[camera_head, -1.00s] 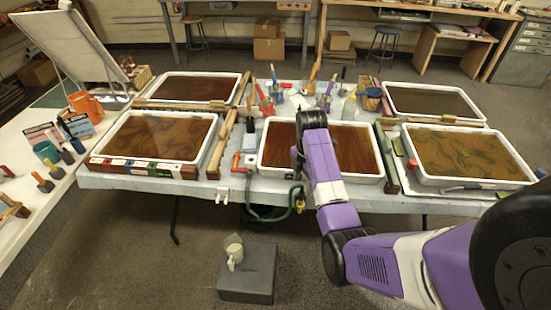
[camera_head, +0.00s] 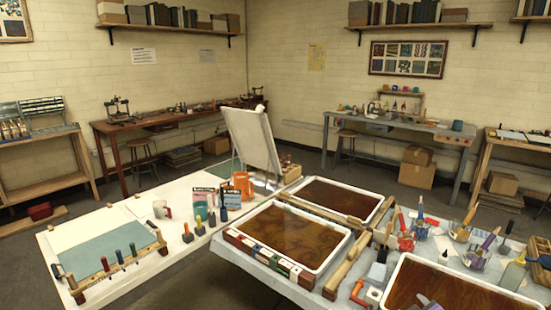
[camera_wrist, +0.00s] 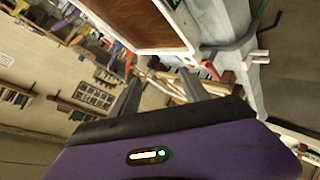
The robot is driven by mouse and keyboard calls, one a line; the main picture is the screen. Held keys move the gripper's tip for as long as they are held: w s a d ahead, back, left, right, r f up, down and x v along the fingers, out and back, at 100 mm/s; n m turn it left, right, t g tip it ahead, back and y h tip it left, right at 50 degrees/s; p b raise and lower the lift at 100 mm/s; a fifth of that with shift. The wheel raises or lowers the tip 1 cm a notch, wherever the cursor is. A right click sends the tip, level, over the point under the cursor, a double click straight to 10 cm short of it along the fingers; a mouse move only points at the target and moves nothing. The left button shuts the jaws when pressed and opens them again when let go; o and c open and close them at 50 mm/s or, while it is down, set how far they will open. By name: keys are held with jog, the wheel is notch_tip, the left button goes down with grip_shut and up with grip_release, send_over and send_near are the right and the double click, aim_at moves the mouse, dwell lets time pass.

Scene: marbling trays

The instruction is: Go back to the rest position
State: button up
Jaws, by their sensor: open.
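My gripper (camera_wrist: 158,82) shows in the wrist view, its two grey fingers apart with nothing between them. The wrist view is tilted, and a white-rimmed marbling tray (camera_wrist: 188,49) with brown liquid lies beyond the fingers. In the head view only a small purple piece of my arm shows at the bottom edge, over the near right tray (camera_head: 385,290).
Two more trays, a nearer one (camera_head: 322,277) and a farther one (camera_head: 377,212), stand on the grey-covered table. A white side table (camera_head: 150,205) holds tools, an orange pitcher (camera_head: 243,183) and a tilted white board (camera_head: 252,137). Jars and brushes crowd the right.

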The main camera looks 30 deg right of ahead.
jog(key=s+a+r+m+t+y, duration=0.1)
jog(key=s+a+r+t, duration=0.25)
jog(key=a, duration=0.55)
jog(key=s+a+r+m+t+y, duration=0.1)
jog(key=s+a+r+t, duration=0.2)
jog(key=a, duration=0.7)
jog(key=s+a+r+m+t+y, duration=0.1)
jog(key=s+a+r+t, duration=0.15)
jog(key=s+a, duration=0.45)
jog(key=s+a+r+n+g+y, duration=0.1)
jog(key=s+a+y, duration=0.4)
jog(key=s+a, duration=0.6)
jog(key=shift+s+a+r+n+g, duration=0.2)
jog(key=shift+s+a+n+g, duration=0.2)
jog(key=shift+a+n+g, duration=0.35)
